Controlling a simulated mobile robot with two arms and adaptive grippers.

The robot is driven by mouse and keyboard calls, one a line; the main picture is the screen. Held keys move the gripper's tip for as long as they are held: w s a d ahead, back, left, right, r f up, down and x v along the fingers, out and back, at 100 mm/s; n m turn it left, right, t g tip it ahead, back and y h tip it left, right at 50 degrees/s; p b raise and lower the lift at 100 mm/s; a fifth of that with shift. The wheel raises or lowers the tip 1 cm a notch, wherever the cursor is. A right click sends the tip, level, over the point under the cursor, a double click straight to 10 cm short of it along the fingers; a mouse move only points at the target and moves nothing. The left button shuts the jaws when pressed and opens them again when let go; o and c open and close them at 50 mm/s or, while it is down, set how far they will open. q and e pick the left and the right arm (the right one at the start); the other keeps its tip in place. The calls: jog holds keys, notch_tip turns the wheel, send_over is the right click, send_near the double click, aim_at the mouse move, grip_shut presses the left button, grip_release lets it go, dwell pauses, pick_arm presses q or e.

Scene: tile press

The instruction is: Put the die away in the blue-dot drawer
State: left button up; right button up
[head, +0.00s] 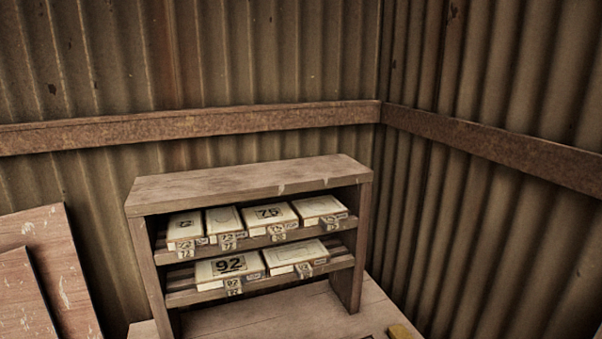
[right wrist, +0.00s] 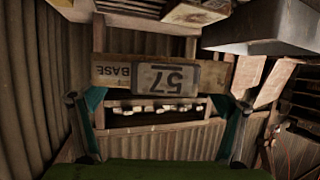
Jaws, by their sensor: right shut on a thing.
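The die appears to be a wooden block (right wrist: 112,72) with a grey plate marked 57 and the word BASE, upside down in the right wrist view. My right gripper (right wrist: 162,95) is shut on it, with a teal-padded finger at each end of the block. Neither the die nor my right gripper shows in the head view. My left gripper is not in view. I see no drawer with a blue dot in either view.
A wooden rack (head: 250,181) with two shelves of numbered pale boxes stands on a wooden surface (head: 262,318). Corrugated walls with a rusty rail (head: 250,120) close the corner behind it. Boards (head: 48,265) lean at left. A grey block (right wrist: 262,30) shows at the upper right of the wrist view.

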jog(key=s+r+n+g+y, duration=0.1)
jog(key=r, duration=0.1)
jog(key=s+r+n+g+y, duration=0.1)
jog(key=r, duration=0.2)
jog(key=s+r+n+g+y, duration=0.1)
jog(key=r, duration=0.2)
jog(key=shift+a+r+n, duration=0.15)
jog(key=shift+n, duration=0.15)
jog(key=shift+r, duration=0.1)
